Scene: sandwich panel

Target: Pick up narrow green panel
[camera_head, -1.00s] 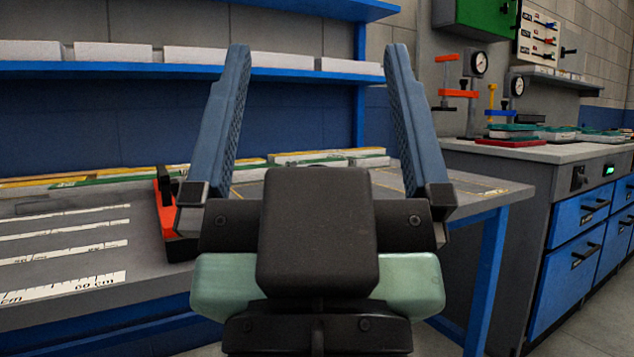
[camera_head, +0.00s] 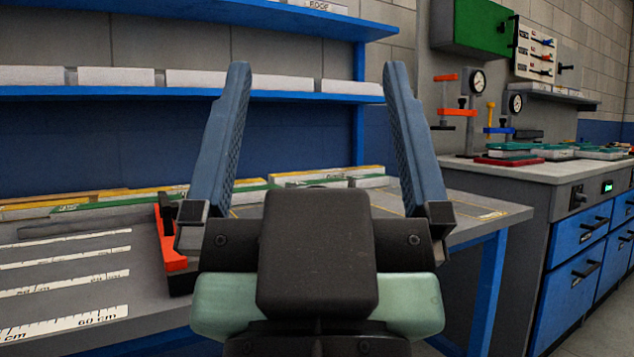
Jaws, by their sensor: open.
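My gripper (camera_head: 313,150) is open and empty in the head view, its two blue ridged fingers spread wide and pointing up and away over the workbench (camera_head: 75,258). Green-edged panels lie along the back of the bench, beyond the gripper. A long one (camera_head: 105,205) lies at the left. Another green strip (camera_head: 258,186) shows between the fingers, running to the right. I cannot tell which of these is the narrow one. My gripper's body hides part of the bench centre.
An orange-red tool (camera_head: 170,240) stands on the bench left of my gripper. White ruler strips (camera_head: 70,322) mark the left bench top. A blue shelf (camera_head: 180,92) with white blocks hangs above the back. A blue drawer cabinet (camera_head: 580,240) with clamps and gauges stands at the right.

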